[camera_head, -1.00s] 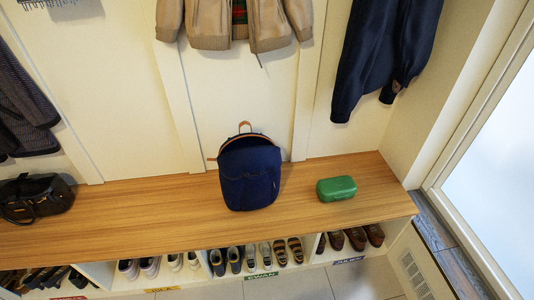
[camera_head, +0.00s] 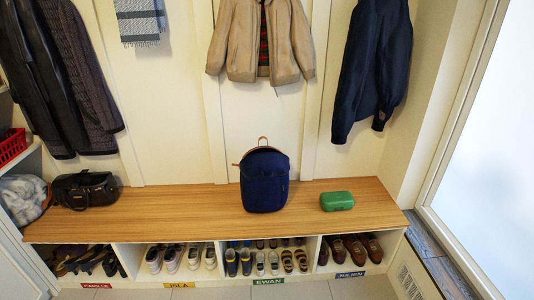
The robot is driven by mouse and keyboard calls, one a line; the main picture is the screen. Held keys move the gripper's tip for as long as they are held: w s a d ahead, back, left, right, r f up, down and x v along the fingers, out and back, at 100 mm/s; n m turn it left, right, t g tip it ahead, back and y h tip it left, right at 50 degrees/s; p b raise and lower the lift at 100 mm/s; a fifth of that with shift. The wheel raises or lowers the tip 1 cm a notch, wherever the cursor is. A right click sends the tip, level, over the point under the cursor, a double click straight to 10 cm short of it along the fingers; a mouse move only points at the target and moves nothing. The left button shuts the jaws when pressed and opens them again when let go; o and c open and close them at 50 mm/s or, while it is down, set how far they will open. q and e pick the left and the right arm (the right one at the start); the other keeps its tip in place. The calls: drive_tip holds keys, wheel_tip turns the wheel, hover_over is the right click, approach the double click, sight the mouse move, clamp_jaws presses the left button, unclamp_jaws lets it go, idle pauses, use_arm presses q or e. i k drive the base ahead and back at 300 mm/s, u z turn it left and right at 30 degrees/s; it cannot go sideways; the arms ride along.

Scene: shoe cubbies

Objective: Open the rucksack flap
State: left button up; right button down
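A dark blue rucksack (camera_head: 264,182) stands upright on the wooden bench, a little right of the bench's middle. Its flap (camera_head: 264,161) lies at the top, with a brown handle loop above it and a brown tab at its left edge. Whether the flap is fastened is too small to tell. Neither of my grippers shows in the head view.
The wooden bench (camera_head: 160,207) has free room left of the rucksack. Shoes fill labelled cubbies below. A tan jacket (camera_head: 261,45) and a navy jacket (camera_head: 370,70) hang above.

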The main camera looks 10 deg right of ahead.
sight(265, 165)
drive_tip(key=u, duration=0.6)
drive_tip(key=i, duration=0.75)
drive_tip(key=u, duration=0.6)
drive_tip(key=i, duration=0.9)
drive_tip(key=z, duration=0.65)
drive_tip(key=i, duration=0.8)
drive_tip(key=z, duration=0.7)
